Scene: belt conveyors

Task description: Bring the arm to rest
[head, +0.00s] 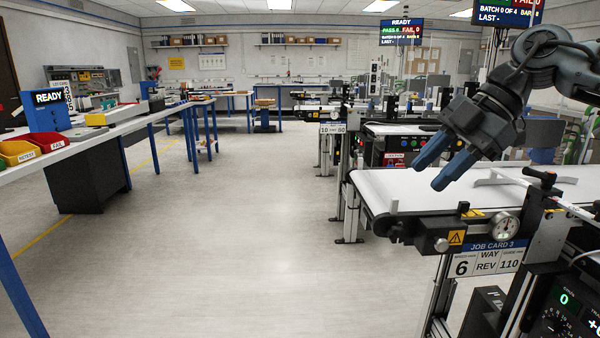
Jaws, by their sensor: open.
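My gripper (438,181) shows at the right of the head view, at the end of my raised dark arm. Its two blue fingers point down and to the left, with a gap between them. It is open and nothing shows between the fingers. In the picture it hangs over the white belt conveyor (395,185). I cannot tell its exact height above the belt.
A job card sign (486,258) and a dial gauge (507,226) sit on the conveyor's near end. A white bench at the left holds a yellow bin (18,152) and a red bin (46,143). The grey floor (230,230) between is clear.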

